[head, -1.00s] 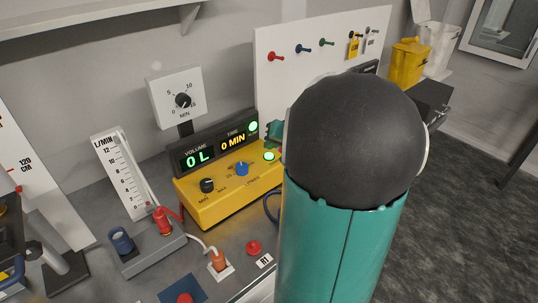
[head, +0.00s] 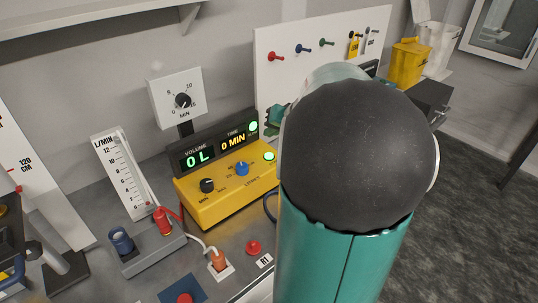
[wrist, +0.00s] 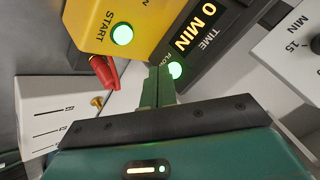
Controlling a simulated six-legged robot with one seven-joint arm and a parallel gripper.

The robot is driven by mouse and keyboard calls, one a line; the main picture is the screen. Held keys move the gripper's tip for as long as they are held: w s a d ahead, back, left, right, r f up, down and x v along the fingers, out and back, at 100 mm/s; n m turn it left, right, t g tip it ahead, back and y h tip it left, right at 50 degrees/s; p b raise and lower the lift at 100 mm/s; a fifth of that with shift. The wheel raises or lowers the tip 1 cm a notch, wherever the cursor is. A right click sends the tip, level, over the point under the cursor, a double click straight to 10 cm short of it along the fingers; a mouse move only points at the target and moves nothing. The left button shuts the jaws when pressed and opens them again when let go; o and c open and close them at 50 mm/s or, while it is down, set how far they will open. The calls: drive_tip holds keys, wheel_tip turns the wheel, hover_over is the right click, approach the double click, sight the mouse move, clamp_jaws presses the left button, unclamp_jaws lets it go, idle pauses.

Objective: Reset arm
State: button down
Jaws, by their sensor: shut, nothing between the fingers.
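My gripper (wrist: 157,88) is shut and empty in the wrist view, its green fingers together beside the yellow control box (wrist: 120,18) and the black display (wrist: 205,40). In the head view only a small green part of my gripper shows, by the right end of the display (head: 213,142). My own dark-capped teal arm hides much of the right middle there. The display reads 0 L and 0 MIN. The START button (wrist: 122,34) glows green, and a lamp (wrist: 174,70) by my fingertips is lit green.
A dial on a white plate (head: 166,84) stands behind the yellow box (head: 216,205). A flow gauge (head: 118,165) stands left. A white pegboard (head: 288,38) with coloured pegs is behind my arm. A yellow container (head: 406,55) is at the back right.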

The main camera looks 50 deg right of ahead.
idle(0.3)
drive_tip(key=s+a+r+n+g+y, duration=0.1)
drive_tip(key=a+n, duration=0.1)
drive_tip(key=a, duration=0.9)
drive_tip(key=a+r+n+g+y, duration=0.1)
drive_tip(key=a+r+n+g, duration=0.15)
drive_tip(key=a, duration=0.85)
drive_tip(key=s+a+f+n+h, duration=0.1)
drive_tip(key=s+a+n, duration=0.3)
drive_tip(key=s+a, duration=0.7)
drive_tip(key=shift+a+f+n+h, duration=0.35)
drive_tip(key=shift+a+f+h, duration=0.1)
drive_tip(key=shift+a, duration=0.7)
